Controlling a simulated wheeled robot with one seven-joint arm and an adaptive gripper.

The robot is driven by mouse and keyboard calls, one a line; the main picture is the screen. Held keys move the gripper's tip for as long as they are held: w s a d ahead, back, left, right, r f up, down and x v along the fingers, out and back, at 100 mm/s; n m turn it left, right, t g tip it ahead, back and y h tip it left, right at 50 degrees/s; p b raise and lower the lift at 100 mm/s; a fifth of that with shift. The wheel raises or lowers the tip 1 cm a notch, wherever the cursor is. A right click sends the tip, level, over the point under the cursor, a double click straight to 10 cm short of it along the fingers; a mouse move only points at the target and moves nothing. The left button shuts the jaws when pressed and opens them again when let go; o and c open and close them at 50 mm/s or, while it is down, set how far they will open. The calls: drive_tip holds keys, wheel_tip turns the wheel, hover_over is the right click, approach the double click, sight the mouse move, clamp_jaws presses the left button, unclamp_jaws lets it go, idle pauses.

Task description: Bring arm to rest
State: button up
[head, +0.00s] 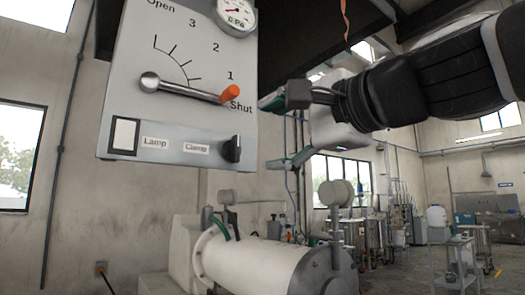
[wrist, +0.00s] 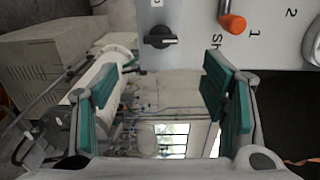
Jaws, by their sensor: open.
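My gripper (head: 268,134) reaches in from the right in the head view, its green-padded fingers spread wide with nothing between them. Its fingertips are beside the right edge of a grey control panel (head: 195,60). I cannot tell whether they touch it. The panel's lever (head: 185,90) has an orange knob (head: 231,92) and points at "Shut" on a scale running to "Open". In the wrist view my gripper (wrist: 160,82) is also open and empty. The orange knob (wrist: 232,23) and the black clamp knob (wrist: 160,37) show beyond the fingers.
A gauge (head: 237,14) sits at the panel's top right, and a white lamp switch (head: 124,134) at its lower left. A white cylindrical mill (head: 255,262) stands below my gripper. A trolley (head: 452,262) and tanks are farther back right, with open floor around them.

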idle(0.4)
drive_tip(key=s+d+f+n+g+h+p, duration=0.1)
drive_tip(key=s+d+f+n+g+h, duration=0.1)
drive_tip(key=f, duration=0.7)
drive_tip(key=s+d+f+n+g+h+p, duration=0.1)
drive_tip(key=s+d+f+n+g+h, duration=0.1)
drive_tip(key=f, duration=0.8)
drive_tip(key=s+d+f+n+g+h+p, duration=0.1)
drive_tip(key=s+d+f+n+g+h, duration=0.1)
drive_tip(key=s+f, duration=0.5)
drive_tip(key=d+f+n+g, duration=0.1)
drive_tip(key=d+f+n, duration=0.1)
drive_tip(key=d+f, duration=0.1)
drive_tip(key=shift+f+g+h, duration=0.2)
drive_tip(key=shift+g+h, duration=0.1)
drive_tip(key=shift+h, duration=0.1)
drive_tip(key=s+d+f+n+g+h, duration=0.1)
drive_tip(key=s+d+f, duration=0.1)
drive_tip(key=f, duration=0.1)
drive_tip(key=s+d+f+n+g+h+p, duration=0.1)
drive_tip(key=s+d+f, duration=0.1)
drive_tip(key=s+f, duration=0.1)
drive_tip(key=s+d+f+n+g+h, duration=0.1)
drive_tip(key=s+d+f, duration=0.1)
drive_tip(key=s+f, duration=0.1)
drive_tip(key=shift+s+d+f, duration=0.25)
drive_tip(key=shift+d, duration=0.15)
drive_tip(key=shift+c, duration=0.3)
